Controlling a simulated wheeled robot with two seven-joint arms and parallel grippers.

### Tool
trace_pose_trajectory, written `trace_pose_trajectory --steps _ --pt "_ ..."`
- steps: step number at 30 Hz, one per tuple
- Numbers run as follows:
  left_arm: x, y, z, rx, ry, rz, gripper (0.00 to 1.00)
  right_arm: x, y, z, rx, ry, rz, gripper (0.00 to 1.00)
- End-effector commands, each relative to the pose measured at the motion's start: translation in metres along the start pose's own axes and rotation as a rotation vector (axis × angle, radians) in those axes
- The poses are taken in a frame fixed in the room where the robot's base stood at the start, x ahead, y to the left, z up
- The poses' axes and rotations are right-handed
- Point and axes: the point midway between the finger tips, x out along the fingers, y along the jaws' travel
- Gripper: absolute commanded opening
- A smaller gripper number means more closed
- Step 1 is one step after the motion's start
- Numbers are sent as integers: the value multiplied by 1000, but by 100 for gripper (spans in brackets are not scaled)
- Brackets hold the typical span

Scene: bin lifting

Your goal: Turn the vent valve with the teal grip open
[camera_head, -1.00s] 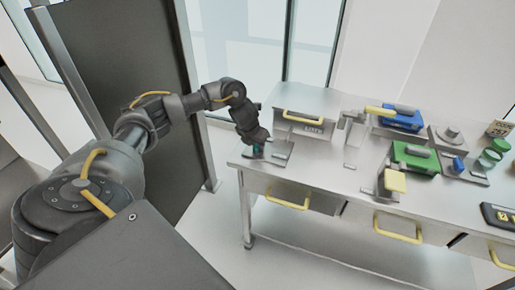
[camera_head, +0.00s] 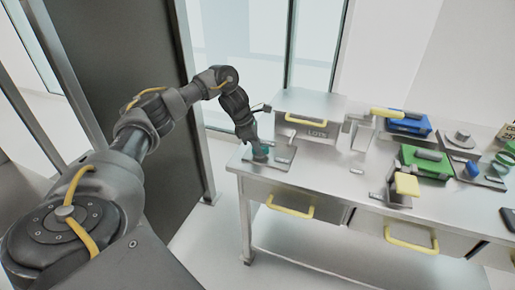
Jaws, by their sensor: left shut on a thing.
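The vent valve's teal grip (camera_head: 261,152) shows at the left end of the metal bench, above a flat grey plate (camera_head: 283,158). My left gripper (camera_head: 257,148) points down onto the teal grip and is shut on it. The fingers and most of the valve are small and partly hidden by the gripper, so the exact angle of the grip cannot be told. My right gripper is not in view.
A metal box (camera_head: 309,110) with a yellow handle stands behind the valve. To the right are a yellow-ended lever fixture (camera_head: 405,184), a green box (camera_head: 428,165) and a blue box (camera_head: 405,125). The bench front has drawers with yellow handles (camera_head: 291,207).

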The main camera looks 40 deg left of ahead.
Motion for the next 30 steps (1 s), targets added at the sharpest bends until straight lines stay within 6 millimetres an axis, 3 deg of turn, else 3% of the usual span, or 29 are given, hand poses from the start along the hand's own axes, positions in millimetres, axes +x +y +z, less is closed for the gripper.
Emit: trace_pose_trajectory --steps 15,30 --pt "-2 2 2 304 1 -125 0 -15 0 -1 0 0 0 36" --pt "0 2 1 364 2 -149 0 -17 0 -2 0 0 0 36"
